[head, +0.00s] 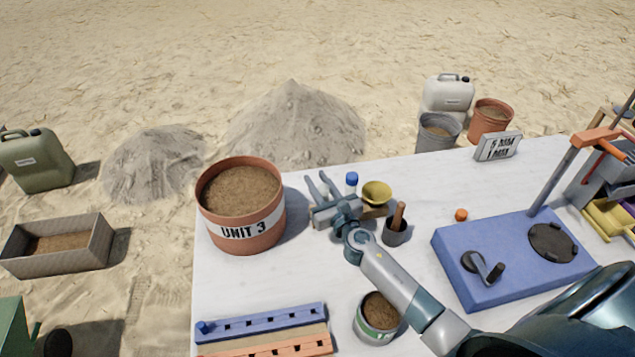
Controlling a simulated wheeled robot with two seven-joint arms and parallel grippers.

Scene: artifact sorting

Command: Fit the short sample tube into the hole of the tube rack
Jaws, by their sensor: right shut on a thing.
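My right gripper (322,187) is over the white table, just right of the UNIT 3 pot. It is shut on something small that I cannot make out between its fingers. A tube with a blue cap (351,180) stands upright just right of the fingers, its lower part hidden by the gripper. A tan wooden stand (375,212) shows partly behind the gripper. At the front left lies a long rack with a blue row (262,322) of dark square holes and an orange row (290,349). A blue peg or cap (202,327) sits at its left end. My left gripper is not in view.
The UNIT 3 pot (247,231) stands left of the gripper. A yellow funnel-like bowl (377,191), a dark cup (395,233) and a soil-filled can (378,315) are close to my right arm. A blue device (500,284) fills the right. Bare table separates gripper and rack.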

